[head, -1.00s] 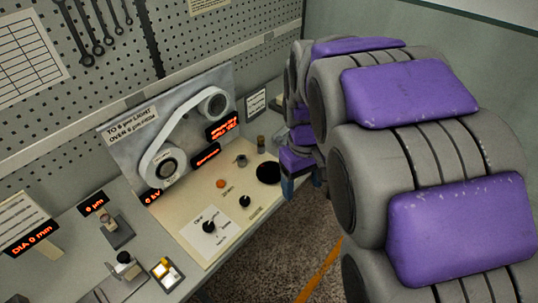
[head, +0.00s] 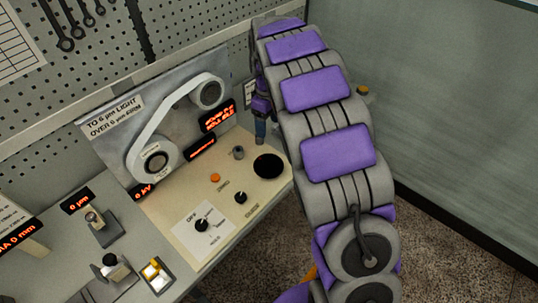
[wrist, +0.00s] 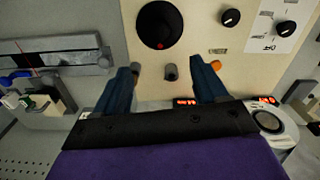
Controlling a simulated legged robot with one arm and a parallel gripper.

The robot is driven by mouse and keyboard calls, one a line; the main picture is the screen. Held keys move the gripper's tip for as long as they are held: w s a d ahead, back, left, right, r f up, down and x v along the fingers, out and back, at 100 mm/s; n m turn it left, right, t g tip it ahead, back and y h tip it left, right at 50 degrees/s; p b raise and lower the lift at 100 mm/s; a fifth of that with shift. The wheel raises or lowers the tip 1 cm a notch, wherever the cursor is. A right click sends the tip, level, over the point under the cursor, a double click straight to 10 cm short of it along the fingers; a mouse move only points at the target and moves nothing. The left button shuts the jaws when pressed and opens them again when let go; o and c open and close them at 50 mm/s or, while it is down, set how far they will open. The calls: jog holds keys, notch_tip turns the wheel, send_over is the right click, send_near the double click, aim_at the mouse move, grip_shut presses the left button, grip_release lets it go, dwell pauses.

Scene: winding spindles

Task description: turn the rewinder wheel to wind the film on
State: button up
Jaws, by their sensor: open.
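A black wheel (head: 268,166) lies on the sloping cream panel; in the wrist view the black disc (wrist: 160,25) has a small red mark near its rim. White film (head: 160,115) runs between an upper reel (head: 208,92) and a lower reel (head: 155,160) on the upright metal plate. My gripper (wrist: 165,82) is open over the panel. Its dark blue fingers stand apart, on either side of a short grey knob (wrist: 170,72), which does not visibly touch them. The head view shows my gripper (head: 261,130) just behind the black wheel, partly hidden by my arm.
An orange button (head: 215,177) and black knobs (head: 201,225) sit on the panel. Red-lit displays (head: 218,117) are on the plate. Small fixtures (head: 103,228) and a yellow-and-white block holder (head: 157,275) stand on the bench at left. A pegboard (head: 100,90) rises behind.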

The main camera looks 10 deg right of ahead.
aim_at(269, 158)
notch_tip(269, 158, down, 15)
jog(key=b, duration=0.3)
jog(key=shift+f, duration=0.65)
jog(key=shift+d, duration=0.2)
jog(key=shift+c, duration=0.4)
jog(key=shift+a, duration=0.15)
jog(key=c, duration=1)
jog(key=shift+r, duration=0.1)
